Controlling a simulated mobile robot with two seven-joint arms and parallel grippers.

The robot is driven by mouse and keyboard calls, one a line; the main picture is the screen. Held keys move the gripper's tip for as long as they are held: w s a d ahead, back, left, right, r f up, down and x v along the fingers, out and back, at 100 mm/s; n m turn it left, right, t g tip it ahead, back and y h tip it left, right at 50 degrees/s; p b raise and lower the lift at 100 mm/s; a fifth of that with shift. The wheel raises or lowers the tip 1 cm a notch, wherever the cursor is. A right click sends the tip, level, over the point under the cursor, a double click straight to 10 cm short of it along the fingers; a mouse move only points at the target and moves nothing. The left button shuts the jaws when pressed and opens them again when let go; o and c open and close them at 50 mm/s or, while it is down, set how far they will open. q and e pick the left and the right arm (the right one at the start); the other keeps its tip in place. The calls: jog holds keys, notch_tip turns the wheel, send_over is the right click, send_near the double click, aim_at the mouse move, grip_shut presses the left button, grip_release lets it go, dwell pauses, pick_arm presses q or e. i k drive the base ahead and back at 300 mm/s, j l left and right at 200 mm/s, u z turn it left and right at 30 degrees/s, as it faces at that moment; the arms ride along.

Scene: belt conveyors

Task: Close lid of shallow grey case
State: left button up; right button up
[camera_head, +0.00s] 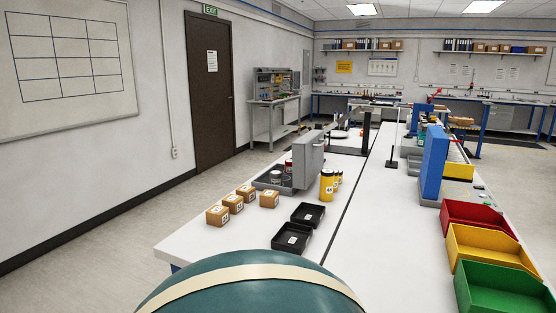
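The shallow grey case (271,184) sits on the white table, past the small cardboard boxes. Its lid (309,160) stands upright on the right side of the case, so the case is open. Several small items, among them grey cans and something red, show inside the case. Neither of my grippers shows in this view.
Cardboard boxes (233,203) stand left of the case. Black trays (292,239) lie in front, and yellow cylinders (327,186) stand close to the lid's right. Red, yellow and green bins (490,249) and a blue upright panel (434,165) are at the right.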

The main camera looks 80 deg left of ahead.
aim_at(308, 151)
jog(key=u, duration=2.35)
jog(key=j+u, duration=0.2)
jog(key=j, duration=0.65)
